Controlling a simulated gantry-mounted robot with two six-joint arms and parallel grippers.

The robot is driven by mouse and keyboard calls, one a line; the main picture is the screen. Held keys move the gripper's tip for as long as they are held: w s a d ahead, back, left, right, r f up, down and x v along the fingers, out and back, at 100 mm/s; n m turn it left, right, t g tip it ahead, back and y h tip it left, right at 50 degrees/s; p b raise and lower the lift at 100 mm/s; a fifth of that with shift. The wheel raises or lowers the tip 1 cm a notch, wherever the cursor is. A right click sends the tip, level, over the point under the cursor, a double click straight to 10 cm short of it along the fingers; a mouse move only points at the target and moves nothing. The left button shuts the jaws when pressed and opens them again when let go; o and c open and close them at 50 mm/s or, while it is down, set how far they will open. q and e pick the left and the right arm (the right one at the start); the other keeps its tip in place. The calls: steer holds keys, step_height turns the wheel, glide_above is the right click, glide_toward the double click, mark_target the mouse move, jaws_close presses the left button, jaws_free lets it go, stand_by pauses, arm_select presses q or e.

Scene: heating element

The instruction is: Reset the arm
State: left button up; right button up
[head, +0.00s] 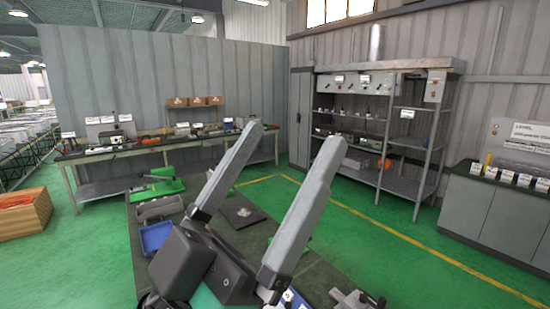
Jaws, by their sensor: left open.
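My left gripper (291,136) is large in the lower middle of the head view. Its two long grey fingers are spread wide apart and point up and away over the dark workbench (262,232). It is open, and nothing shows between its fingers. Its dark body at the lower left hides part of the bench. My right gripper cannot be made out in this view.
A rear bench, shelving (400,110) and a cabinet (508,208) stand beyond green floor.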

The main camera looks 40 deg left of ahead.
step_height(320, 180, up, 28)
steer(key=p, duration=2.8)
step_height(320, 180, down, 39)
steer(key=b, duration=3.9)
